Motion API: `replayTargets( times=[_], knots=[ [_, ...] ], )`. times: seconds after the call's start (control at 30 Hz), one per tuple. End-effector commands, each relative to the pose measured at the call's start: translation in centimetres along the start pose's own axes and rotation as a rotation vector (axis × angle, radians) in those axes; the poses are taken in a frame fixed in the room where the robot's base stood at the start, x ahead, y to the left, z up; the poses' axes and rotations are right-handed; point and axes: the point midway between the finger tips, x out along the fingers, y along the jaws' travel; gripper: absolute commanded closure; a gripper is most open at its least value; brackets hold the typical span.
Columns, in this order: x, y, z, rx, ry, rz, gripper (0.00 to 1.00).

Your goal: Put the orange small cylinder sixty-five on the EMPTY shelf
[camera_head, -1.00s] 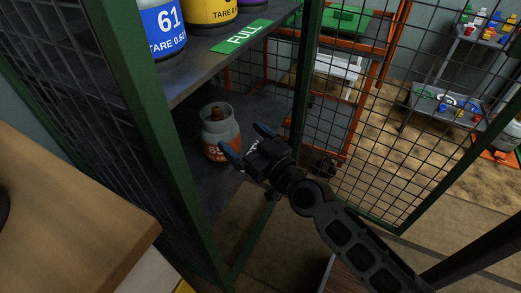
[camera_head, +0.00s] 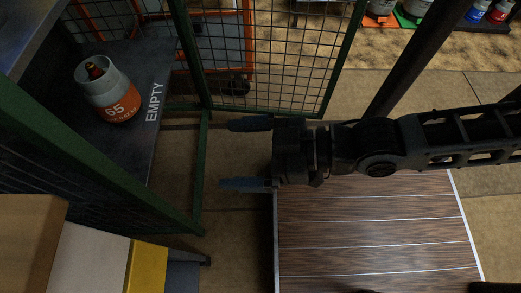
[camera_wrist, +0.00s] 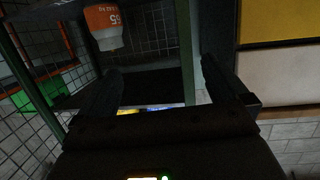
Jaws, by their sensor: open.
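The orange and grey small cylinder marked 65 (camera_head: 112,95) stands on the shelf labelled EMPTY (camera_head: 140,135), at the left of the head view. It also shows upside down at the top of the wrist view (camera_wrist: 103,22). My gripper (camera_head: 247,154) is open and empty, with its two fingers apart. It is to the right of the cage and the shelf, apart from the cylinder. In the wrist view the fingers (camera_wrist: 160,92) have nothing between them up close.
The green cage frame (camera_head: 200,165) and its mesh door (camera_head: 270,60) stand around the shelf. A wooden-topped box and a yellow panel (camera_head: 148,266) are at the lower left. Several cylinders stand on mats (camera_head: 385,8) at the top right.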

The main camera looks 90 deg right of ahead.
Motion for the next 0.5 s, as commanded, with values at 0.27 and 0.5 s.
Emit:
replayTargets(
  times=[0.27,0.5],
  knots=[
    [-3.6,-1.5,-1.4,-0.002,-0.035,-0.066,0.00],
    [-3.7,-1.6,-1.5,-0.002,-0.034,-0.067,0.00]
  ],
)
